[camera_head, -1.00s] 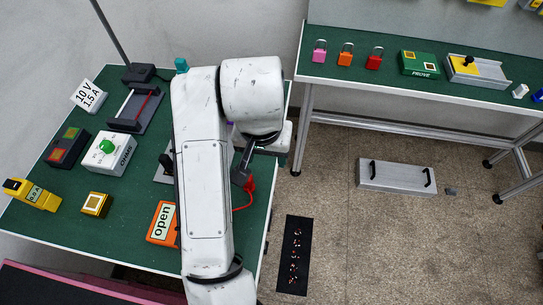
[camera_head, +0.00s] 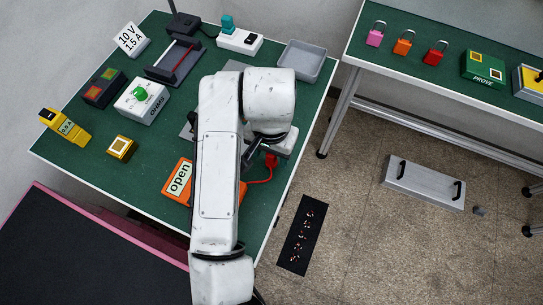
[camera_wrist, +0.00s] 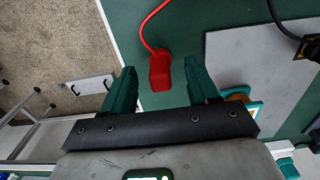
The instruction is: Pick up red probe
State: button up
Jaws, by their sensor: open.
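The red probe (camera_head: 271,160) lies on the green table near its right edge, with a red lead curving from it. In the wrist view the red probe (camera_wrist: 160,73) appears between and just beyond my two teal fingertips. My gripper (camera_wrist: 162,78) is open, with nothing held. The gap in height between fingers and probe cannot be told. In the head view my white arm hides most of the gripper. The red lead runs to the orange box marked "open" (camera_head: 178,180), which my arm partly covers.
A grey plate (camera_wrist: 245,65) lies right of the probe in the wrist view. A grey tray (camera_head: 301,62), ohms box (camera_head: 143,100) and yellow meter (camera_head: 66,126) stand on the table. A second green bench (camera_head: 440,28) with padlocks is at the right. A black mat (camera_head: 302,235) lies on the floor.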

jog(key=shift+f, duration=1.2)
grip_shut()
